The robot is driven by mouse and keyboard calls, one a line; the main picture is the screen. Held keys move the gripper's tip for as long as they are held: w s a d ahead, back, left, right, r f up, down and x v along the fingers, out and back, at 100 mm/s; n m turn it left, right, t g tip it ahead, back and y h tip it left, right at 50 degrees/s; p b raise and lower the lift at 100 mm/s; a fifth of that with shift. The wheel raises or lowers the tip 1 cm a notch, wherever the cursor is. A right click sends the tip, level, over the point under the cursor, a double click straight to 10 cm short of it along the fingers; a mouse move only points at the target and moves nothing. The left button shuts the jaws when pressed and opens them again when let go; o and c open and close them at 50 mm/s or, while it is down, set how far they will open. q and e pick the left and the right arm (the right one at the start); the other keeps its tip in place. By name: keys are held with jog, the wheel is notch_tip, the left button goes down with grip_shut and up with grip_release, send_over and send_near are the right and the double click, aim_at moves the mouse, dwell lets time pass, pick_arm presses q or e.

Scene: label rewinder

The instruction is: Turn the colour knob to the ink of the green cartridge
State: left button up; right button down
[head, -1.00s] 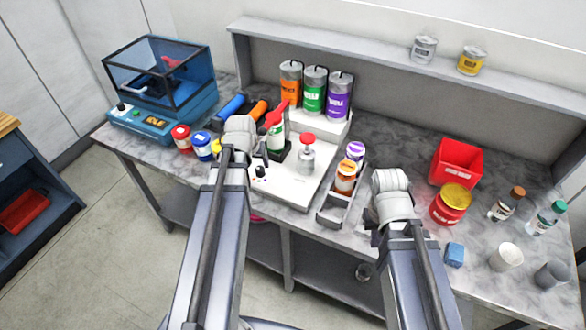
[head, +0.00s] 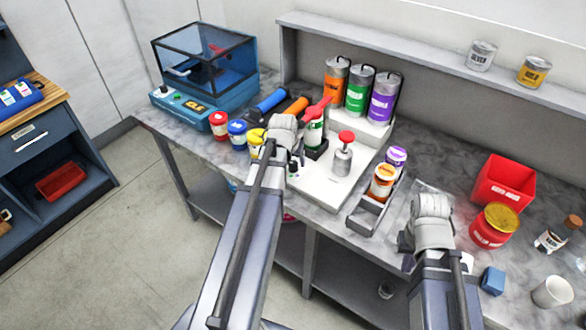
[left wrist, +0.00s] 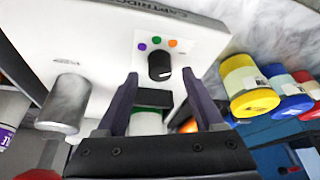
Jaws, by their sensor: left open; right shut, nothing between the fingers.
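The black colour knob (left wrist: 160,67) is on the white machine face in the left wrist view. A purple dot (left wrist: 142,47), an orange dot (left wrist: 173,43) and a green dot (left wrist: 182,50) sit around it; I cannot tell for sure where its white mark points. My left gripper (left wrist: 160,92) is open and empty, its fingertips just short of the knob, one on each side. In the head view my left gripper (head: 294,163) is over the machine's front. The green cartridge (head: 357,92) stands upright between the orange (head: 336,80) and purple (head: 383,97) ones. My right gripper (head: 406,244) is shut and empty.
The white machine (head: 330,185) carries a red-topped stamp (head: 344,150). A grey tray (head: 368,216) with small jars is to its right. Red, blue and yellow jars (head: 237,135) stand left of my left gripper. A red bin (head: 505,182) is at the right.

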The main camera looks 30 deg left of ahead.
pick_arm(q)
jog(key=shift+b+x, duration=0.35)
jog(key=shift+x, duration=0.45)
grip_shut()
